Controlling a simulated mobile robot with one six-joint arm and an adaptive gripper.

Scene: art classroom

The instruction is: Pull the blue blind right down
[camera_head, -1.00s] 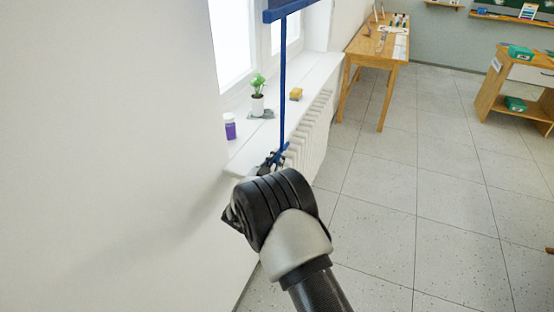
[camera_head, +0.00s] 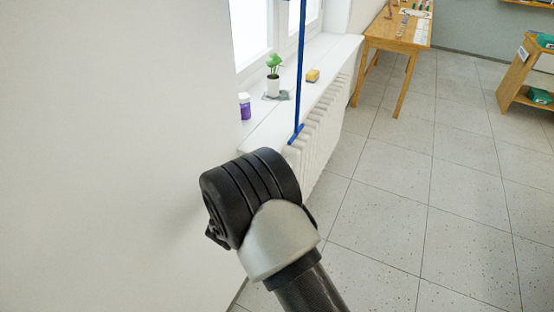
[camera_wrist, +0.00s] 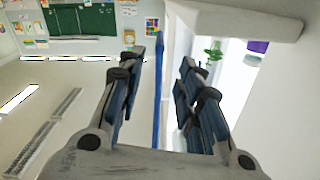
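The blue blind's long pull strap (camera_head: 301,70) hangs in front of the window and sill in the head view. It ends in a short crosswise blue handle (camera_head: 296,134) just above the radiator. The blind's cloth and bottom rail are out of view. In the wrist view my gripper (camera_wrist: 163,60) is open, its two fingers spread apart. The blue strap (camera_wrist: 158,85) shows upright in the gap between the fingers; I cannot tell how deep it lies, and neither finger visibly touches it. In the head view my gripper is hidden behind my wrist.
The white sill (camera_head: 320,62) carries a purple-labelled jar (camera_head: 245,106), a potted plant (camera_head: 273,82) and a yellow sponge (camera_head: 313,76). A ribbed radiator (camera_head: 320,135) is below. A wall stands close on the left.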

